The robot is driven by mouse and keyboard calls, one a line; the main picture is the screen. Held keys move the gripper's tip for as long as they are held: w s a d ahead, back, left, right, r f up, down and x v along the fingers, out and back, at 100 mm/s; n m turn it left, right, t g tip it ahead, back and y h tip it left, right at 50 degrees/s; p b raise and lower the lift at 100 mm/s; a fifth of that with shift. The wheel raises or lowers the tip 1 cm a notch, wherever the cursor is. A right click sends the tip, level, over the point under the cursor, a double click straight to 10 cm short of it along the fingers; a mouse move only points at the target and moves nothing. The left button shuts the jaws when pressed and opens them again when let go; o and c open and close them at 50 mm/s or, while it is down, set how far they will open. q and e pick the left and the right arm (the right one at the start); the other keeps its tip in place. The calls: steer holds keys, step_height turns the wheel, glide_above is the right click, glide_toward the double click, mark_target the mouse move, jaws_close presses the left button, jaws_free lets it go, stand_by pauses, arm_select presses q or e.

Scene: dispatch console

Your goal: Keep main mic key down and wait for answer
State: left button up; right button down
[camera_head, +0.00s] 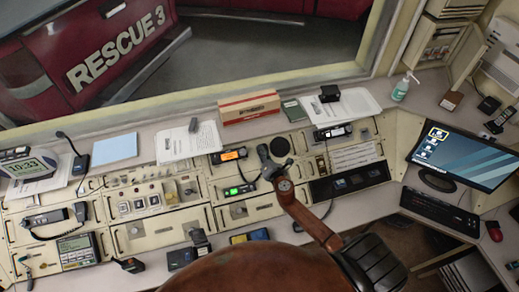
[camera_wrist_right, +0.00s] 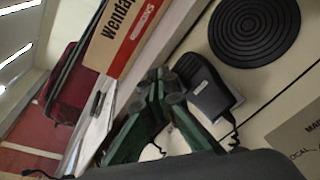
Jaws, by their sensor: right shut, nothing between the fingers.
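A black hand-held style mic (camera_head: 263,153) stands on the console panel just left of the round speaker grille (camera_head: 279,147). In the right wrist view the dark mic (camera_wrist_right: 209,88) has a coiled cord running down from it. My right gripper (camera_head: 272,172) is shut and empty, with its tips at the near side of the mic. In the wrist view its green fingers (camera_wrist_right: 165,85) are together right beside the mic. I cannot tell whether they touch it or whether its key is down. The mic's key is not clearly visible. My left gripper is out of view.
A lit orange display (camera_head: 230,155) and a green one (camera_head: 239,190) are set in the panel left of my gripper. A brown box (camera_head: 249,107) and papers (camera_head: 187,142) lie behind. A monitor (camera_head: 462,155) and keyboard (camera_head: 440,211) are at the right.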

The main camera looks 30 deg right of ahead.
steer(key=s+r+p, duration=0.1)
steer(key=r+p, duration=0.1)
steer(key=s+r+p, duration=0.1)
steer(key=r+p, duration=0.1)
steer(key=shift+s+a, duration=0.35)
stand_by(0.4)
